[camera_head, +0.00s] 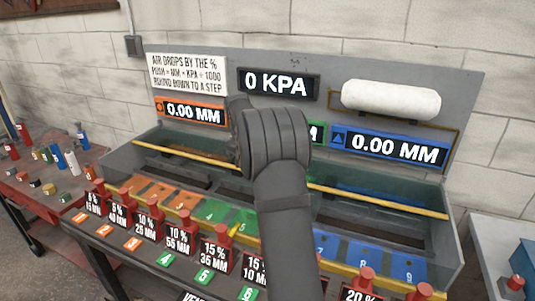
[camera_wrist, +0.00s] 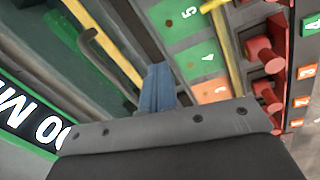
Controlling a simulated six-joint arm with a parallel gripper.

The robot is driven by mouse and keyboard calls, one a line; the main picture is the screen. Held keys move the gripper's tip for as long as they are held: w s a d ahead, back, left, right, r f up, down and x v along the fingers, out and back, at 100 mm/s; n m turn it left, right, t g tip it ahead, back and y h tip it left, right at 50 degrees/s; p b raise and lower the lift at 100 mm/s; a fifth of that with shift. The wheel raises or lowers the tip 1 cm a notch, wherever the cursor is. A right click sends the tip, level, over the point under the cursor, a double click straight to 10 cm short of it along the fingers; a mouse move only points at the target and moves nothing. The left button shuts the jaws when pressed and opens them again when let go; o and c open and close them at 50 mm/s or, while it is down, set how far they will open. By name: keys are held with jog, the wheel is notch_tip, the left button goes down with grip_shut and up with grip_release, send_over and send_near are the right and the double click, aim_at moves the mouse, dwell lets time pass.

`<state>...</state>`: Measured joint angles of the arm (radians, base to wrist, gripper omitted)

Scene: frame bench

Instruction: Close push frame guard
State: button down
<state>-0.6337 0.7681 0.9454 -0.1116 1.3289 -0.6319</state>
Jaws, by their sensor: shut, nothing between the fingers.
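The clear guard (camera_head: 150,142) runs along the back of the bench trough with a yellow bar (camera_head: 185,154) across it. The bar continues right of my arm (camera_head: 375,202). In the head view my wrist and forearm hide the middle of the guard, so contact cannot be told.
Numbered orange, green and blue tiles (camera_head: 331,248) line the trough. Red plungers with percent labels (camera_head: 148,228) stand along the front edge. The back panel holds a 0 KPA display (camera_head: 279,85) and a white cylinder (camera_head: 390,100). A red side table (camera_head: 50,182) stands left.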

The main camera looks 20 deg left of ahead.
jog(key=w+r+m+t, duration=0.3)
jog(key=w+m+t, duration=0.5)
jog(key=m, duration=0.7)
jog(key=shift+g, duration=0.6)
jog(key=x, duration=0.7)
jog(key=a+x, duration=0.1)
jog(key=x, duration=0.2)
jog(key=shift+w+r, duration=0.1)
jog(key=shift+w, duration=0.25)
jog(key=shift+s+a, duration=0.1)
jog(key=shift+a, duration=0.05)
jog(key=shift+s+f, duration=0.25)
jog(key=shift+s, duration=0.6)
jog(key=shift+s+f, duration=0.25)
jog(key=shift+s, duration=0.6)
jog(key=shift+s, duration=0.15)
